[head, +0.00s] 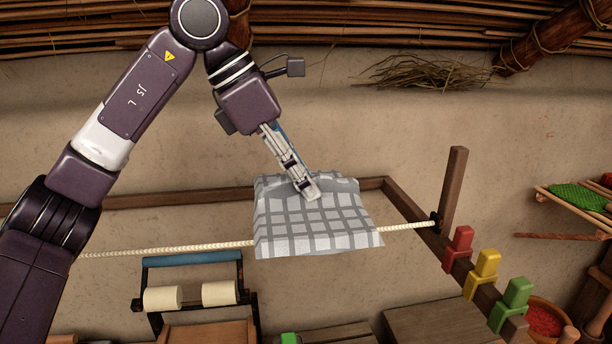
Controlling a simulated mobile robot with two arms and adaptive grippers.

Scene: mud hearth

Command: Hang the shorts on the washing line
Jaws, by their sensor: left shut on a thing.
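A grey and white checked cloth (315,225) hangs at the washing line (170,250), in the middle of the head view. Its shape is a plain folded rectangle, and I cannot make out legs or a waistband of shorts. The pale rope runs from the lower left to a dark fixing at a wooden post on the right, and the cloth hides its middle part. My left gripper (308,190) comes down from above and is shut on the cloth's top. I cannot tell whether the line bears the cloth's weight. My right gripper is not in view.
Red (458,246), yellow (482,273) and green (511,302) clothes pegs sit along the wooden rail at the right. A wooden post (453,190) rises by the line's right end. A roller stand (192,295) is below the line. A shelf (577,208) juts in at right.

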